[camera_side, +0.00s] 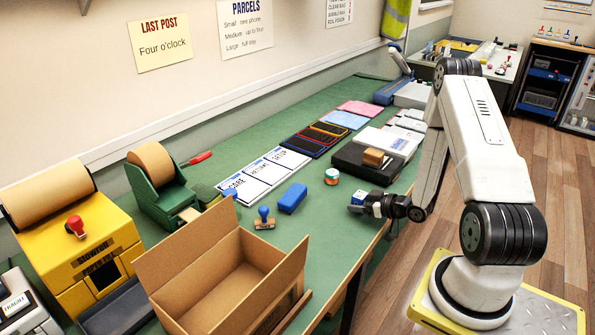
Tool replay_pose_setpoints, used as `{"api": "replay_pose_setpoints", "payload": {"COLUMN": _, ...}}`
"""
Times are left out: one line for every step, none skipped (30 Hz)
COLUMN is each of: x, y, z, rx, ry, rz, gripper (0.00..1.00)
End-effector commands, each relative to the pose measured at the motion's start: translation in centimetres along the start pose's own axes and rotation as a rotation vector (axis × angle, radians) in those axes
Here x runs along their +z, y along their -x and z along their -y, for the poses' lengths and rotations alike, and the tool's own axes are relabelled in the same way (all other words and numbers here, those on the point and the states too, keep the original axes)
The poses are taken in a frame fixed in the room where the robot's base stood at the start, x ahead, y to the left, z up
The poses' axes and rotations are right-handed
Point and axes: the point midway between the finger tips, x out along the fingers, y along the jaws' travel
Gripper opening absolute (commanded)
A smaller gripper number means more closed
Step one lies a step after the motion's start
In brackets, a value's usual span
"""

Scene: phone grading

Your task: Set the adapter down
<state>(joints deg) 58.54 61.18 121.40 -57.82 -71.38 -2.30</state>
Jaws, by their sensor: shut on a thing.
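My gripper (362,208) is at the front right edge of the green bench, low over the mat. It is shut on a small white and blue block, which looks like the adapter (358,198). The jaws hide part of the block. I cannot tell whether it touches the bench top.
A black tray (349,160) with a brown block (373,157) lies behind my gripper. A small round tub (332,176), a blue block (292,198), a stamp (264,218) and white cards (265,170) lie to the left. An open cardboard box (185,243) stands at front left.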

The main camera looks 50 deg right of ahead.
Motion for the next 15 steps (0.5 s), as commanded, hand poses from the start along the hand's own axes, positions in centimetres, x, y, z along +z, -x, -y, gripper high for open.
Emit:
{"api": "replay_pose_setpoints", "payload": {"x": -0.02, "y": 0.00, "z": -0.01, "rx": 0.000, "ry": 0.000, "rz": 0.000, "gripper": 0.07}}
{"api": "replay_pose_setpoints", "payload": {"x": -0.02, "y": 0.00, "z": -0.01, "rx": 0.000, "ry": 0.000, "rz": 0.000, "gripper": 0.07}}
{"api": "replay_pose_setpoints", "payload": {"x": -0.02, "y": 0.00, "z": -0.01, "rx": 0.000, "ry": 0.000, "rz": 0.000, "gripper": 0.07}}
{"api": "replay_pose_setpoints", "payload": {"x": -0.01, "y": 0.00, "z": -0.01, "rx": 0.000, "ry": 0.000, "rz": 0.000, "gripper": 0.07}}
{"api": "replay_pose_setpoints", "payload": {"x": 0.00, "y": 0.00, "z": -0.01, "rx": 0.000, "ry": 0.000, "rz": 0.000, "gripper": 0.07}}
{"api": "replay_pose_setpoints", "payload": {"x": 0.03, "y": -0.01, "z": -0.01, "rx": 0.000, "ry": 0.000, "rz": 0.000, "gripper": 0.07}}
{"api": "replay_pose_setpoints", "payload": {"x": 0.05, "y": -0.02, "z": -0.01, "rx": 0.000, "ry": 0.000, "rz": 0.000, "gripper": 0.07}}
{"api": "replay_pose_setpoints", "payload": {"x": 0.07, "y": -0.03, "z": -0.01, "rx": 0.000, "ry": 0.000, "rz": 0.000, "gripper": 0.07}}
{"api": "replay_pose_setpoints", "payload": {"x": 0.11, "y": -0.05, "z": -0.01, "rx": 0.000, "ry": 0.000, "rz": 0.000, "gripper": 0.07}}
{"api": "replay_pose_setpoints", "payload": {"x": 0.15, "y": -0.06, "z": -0.02, "rx": 0.000, "ry": 0.000, "rz": 0.000, "gripper": 0.07}}
{"api": "replay_pose_setpoints", "payload": {"x": 0.18, "y": -0.08, "z": -0.02, "rx": 0.000, "ry": 0.000, "rz": 0.000, "gripper": 0.07}}
{"api": "replay_pose_setpoints", "payload": {"x": 0.23, "y": -0.10, "z": -0.02, "rx": 0.000, "ry": 0.000, "rz": 0.000, "gripper": 0.07}}
{"api": "replay_pose_setpoints", "payload": {"x": 0.27, "y": -0.12, "z": -0.03, "rx": 0.000, "ry": 0.000, "rz": 0.000, "gripper": 0.07}}
{"api": "replay_pose_setpoints", "payload": {"x": 0.30, "y": -0.13, "z": -0.03, "rx": 0.000, "ry": 0.000, "rz": -0.001, "gripper": 0.07}}
{"api": "replay_pose_setpoints", "payload": {"x": 0.35, "y": -0.15, "z": -0.03, "rx": 0.000, "ry": 0.000, "rz": -0.001, "gripper": 0.07}}
